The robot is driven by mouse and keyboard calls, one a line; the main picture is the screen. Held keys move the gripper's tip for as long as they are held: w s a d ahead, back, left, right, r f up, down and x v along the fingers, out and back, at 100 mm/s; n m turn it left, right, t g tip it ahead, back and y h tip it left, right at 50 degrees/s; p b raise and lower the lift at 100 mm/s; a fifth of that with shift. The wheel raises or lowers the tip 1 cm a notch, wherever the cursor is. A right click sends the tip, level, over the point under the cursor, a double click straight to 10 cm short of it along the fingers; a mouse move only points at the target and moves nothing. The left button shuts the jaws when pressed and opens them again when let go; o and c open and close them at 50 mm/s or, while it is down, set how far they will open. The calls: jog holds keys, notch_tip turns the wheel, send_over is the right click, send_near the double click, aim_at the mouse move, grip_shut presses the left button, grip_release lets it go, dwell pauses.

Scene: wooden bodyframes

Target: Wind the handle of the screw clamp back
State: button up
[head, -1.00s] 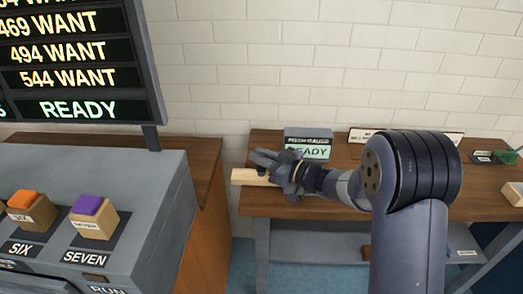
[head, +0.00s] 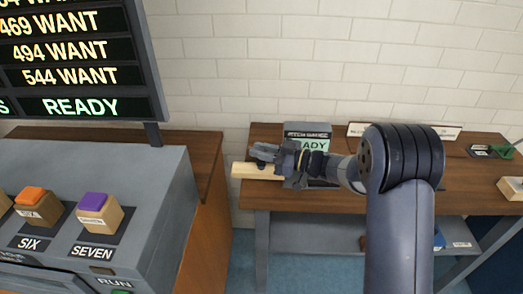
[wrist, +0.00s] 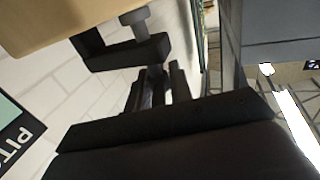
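The screw clamp (wrist: 125,50) is a dark C-shaped frame at the upper middle of the wrist view. Its round screw end (wrist: 134,17) shows close to a pale wooden beam (wrist: 60,22). In the head view the beam (head: 250,171) sticks out past the left end of the bench. My gripper (wrist: 157,88) is at the clamp's lower arm, with its dark fingers on either side of the screw's handle end (wrist: 155,72). I cannot tell whether the fingers press on the handle. In the head view my gripper (head: 272,155) hides most of the clamp.
A wooden bench (head: 345,204) runs along the white brick wall. A sign reading READY (head: 308,136) stands behind my gripper. A grey console (head: 150,205) with several block-shaped buttons is at the left, under a lit board (head: 75,60). The gap between console and bench is open floor.

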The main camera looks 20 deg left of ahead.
jog(key=o, duration=0.4)
jog(key=shift+c, duration=0.2)
jog(key=d, duration=1)
jog(key=shift+s+d, duration=0.35)
jog(key=shift+d, duration=0.05)
